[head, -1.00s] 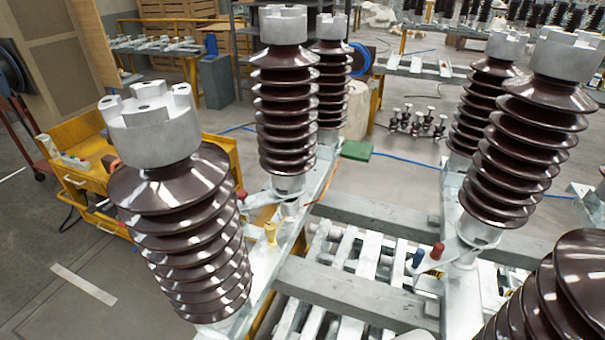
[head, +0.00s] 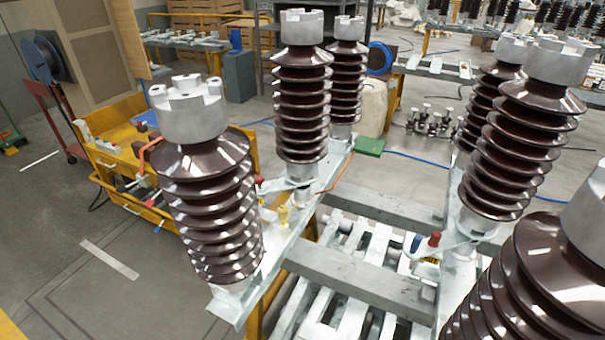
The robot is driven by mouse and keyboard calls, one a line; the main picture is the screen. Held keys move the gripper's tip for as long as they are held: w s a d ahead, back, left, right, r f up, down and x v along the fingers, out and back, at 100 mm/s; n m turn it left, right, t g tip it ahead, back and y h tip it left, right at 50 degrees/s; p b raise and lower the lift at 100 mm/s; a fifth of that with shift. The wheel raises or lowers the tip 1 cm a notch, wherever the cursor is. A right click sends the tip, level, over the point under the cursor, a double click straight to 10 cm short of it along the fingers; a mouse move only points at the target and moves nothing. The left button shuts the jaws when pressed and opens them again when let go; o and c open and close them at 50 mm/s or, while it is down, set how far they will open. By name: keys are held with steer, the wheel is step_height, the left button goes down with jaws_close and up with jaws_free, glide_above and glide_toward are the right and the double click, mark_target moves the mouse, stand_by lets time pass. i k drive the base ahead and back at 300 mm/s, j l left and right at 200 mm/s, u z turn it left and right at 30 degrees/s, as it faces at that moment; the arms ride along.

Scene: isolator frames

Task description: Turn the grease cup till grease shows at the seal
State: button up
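Small fittings sit on the grey steel base beams between the brown ribbed insulators. A yellow, cup-like fitting (head: 283,216) stands on the left beam (head: 268,262), right of the nearest left insulator (head: 208,205). A red-capped fitting (head: 434,240) and a blue one (head: 416,243) stand by the right beam. Another small red piece (head: 259,182) shows behind the near insulator. I cannot tell for sure which of these is the grease cup, and no grease or seal can be made out at this size. My gripper is not in view.
More insulators (head: 301,100) stand close around the frame, with one large insulator (head: 530,280) at the near right. A yellow cart (head: 120,160) stands at left. A green block (head: 369,147) lies behind. Open floor (head: 60,235) lies at front left.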

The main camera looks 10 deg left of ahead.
mark_target(282, 210)
steer(key=i+j+u, duration=0.25)
steer(key=j, duration=0.4)
steer(key=i+j+u, duration=0.2)
steer(key=i+j, duration=0.2)
steer(key=j, duration=0.15)
steer(key=i+j+u, duration=0.25)
steer(key=i+j, duration=0.15)
steer(key=i+l+u, duration=0.15)
steer(key=i+u, duration=0.2)
steer(key=i, duration=0.3)
